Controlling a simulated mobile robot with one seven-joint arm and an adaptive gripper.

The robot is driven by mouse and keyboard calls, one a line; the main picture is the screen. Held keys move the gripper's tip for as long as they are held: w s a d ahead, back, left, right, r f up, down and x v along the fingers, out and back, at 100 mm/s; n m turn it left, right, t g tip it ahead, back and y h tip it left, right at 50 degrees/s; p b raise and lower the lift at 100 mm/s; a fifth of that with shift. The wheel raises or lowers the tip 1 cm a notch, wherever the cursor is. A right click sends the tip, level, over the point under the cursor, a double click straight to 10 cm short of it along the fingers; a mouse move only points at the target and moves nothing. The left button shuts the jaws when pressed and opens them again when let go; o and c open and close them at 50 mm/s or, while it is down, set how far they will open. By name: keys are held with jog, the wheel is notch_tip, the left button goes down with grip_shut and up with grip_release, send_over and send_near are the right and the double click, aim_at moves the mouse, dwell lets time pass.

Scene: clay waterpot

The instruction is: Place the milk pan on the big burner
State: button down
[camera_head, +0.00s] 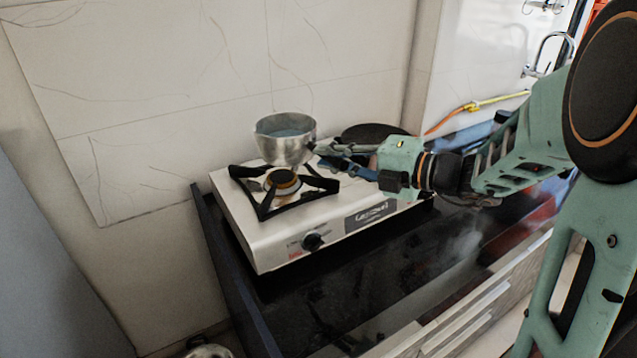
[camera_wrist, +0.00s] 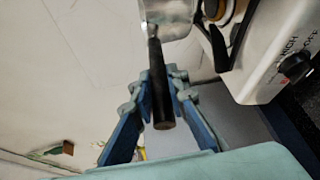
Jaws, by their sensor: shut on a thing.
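The milk pan (camera_head: 286,142) is a small silver pan with a black handle (camera_wrist: 157,80). My gripper (camera_head: 322,157) is shut on that handle, also seen in the wrist view (camera_wrist: 161,88). In the head view the pan shows just above and behind the stove's left burner (camera_head: 284,180), a round brass-coloured burner with a black pan support (camera_head: 262,202). The pan looks lifted and roughly upright; its exact height is hard to tell. In the wrist view only part of the pan (camera_wrist: 172,14) shows at the top edge. I cannot tell the burners' relative sizes.
The white two-knob-style stove (camera_head: 262,246) stands on a black countertop (camera_head: 400,262). A dark round pan or lid (camera_head: 372,131) sits at the stove's right, partly behind my gripper. A marble wall (camera_head: 170,90) rises close behind. A yellow-orange hose (camera_head: 478,104) runs at right.

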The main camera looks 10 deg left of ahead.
jog(key=shift+w+a+f+b, duration=0.1)
jog(key=shift+a+f+b, duration=0.2)
jog(key=shift+f, duration=0.6)
jog(key=shift+w+a+f+b, duration=0.15)
jog(key=shift+a+f, duration=0.3)
jog(key=shift+f, duration=0.5)
jog(key=shift+w+a+f+b, duration=0.1)
jog(key=shift+a+f, duration=0.25)
jog(key=shift+f, duration=0.7)
jog(key=c, duration=1.9)
grip_release()
jog(key=p+v, duration=0.1)
jog(key=v, duration=1.1)
jog(key=shift+s, duration=0.1)
